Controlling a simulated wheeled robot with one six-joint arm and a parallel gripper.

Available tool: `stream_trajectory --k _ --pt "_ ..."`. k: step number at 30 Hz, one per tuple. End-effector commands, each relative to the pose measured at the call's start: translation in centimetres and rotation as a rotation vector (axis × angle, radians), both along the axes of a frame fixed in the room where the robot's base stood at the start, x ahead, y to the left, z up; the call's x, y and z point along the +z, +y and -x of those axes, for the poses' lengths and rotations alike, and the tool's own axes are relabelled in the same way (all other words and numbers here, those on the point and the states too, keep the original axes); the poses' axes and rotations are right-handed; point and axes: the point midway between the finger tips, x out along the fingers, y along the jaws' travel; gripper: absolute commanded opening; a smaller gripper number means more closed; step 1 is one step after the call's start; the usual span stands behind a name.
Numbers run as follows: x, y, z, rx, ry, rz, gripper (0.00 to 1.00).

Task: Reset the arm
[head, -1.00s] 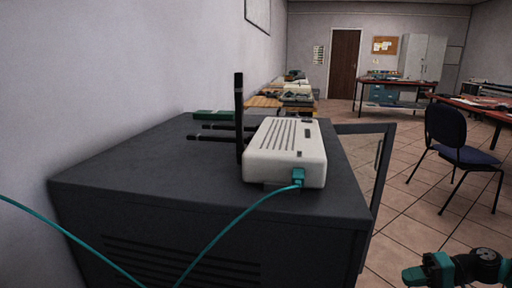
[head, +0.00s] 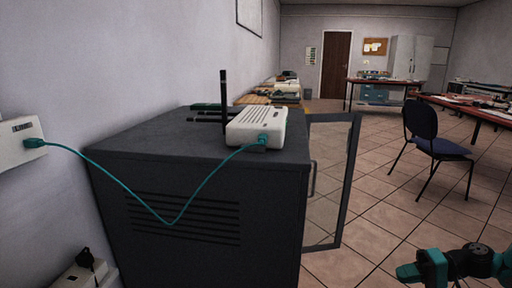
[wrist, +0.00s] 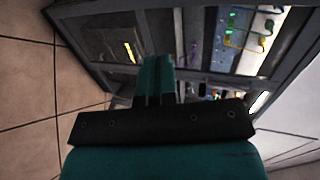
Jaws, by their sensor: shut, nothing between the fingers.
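My gripper (head: 408,272) is at the lower right of the head view, well to the right of the dark cabinet and apart from everything. In the wrist view my gripper (wrist: 157,65) shows its teal fingers shut together with nothing between them. A white router (head: 257,126) with black antennas sits on top of the dark cabinet (head: 140,150). A teal cable (head: 187,206) runs from the router's front port, sags across the cabinet's side, and ends in a plug at a white wall box (head: 18,143) on the left.
The cabinet's glass door (head: 349,190) stands open on the right. A second wall box (head: 75,278) with a black plug is at the lower left. A blue chair (head: 437,145) stands at right. Tiled floor between is clear. The wrist view shows the rack's inside (wrist: 235,40).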

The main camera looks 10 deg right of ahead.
Motion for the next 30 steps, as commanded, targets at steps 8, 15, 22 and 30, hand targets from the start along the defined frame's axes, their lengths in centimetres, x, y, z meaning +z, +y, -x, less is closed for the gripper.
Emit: stream_trajectory --k 8,15,22,30 --pt "2.6 2.1 -1.8 0.078 0.020 0.068 0.00" --pt "6.3 5.8 -3.6 0.182 0.040 0.167 0.00" --pt "11.9 12.7 -4.7 0.337 0.043 0.331 0.00" --pt "20.4 25.4 0.3 0.570 -0.035 0.627 0.00"
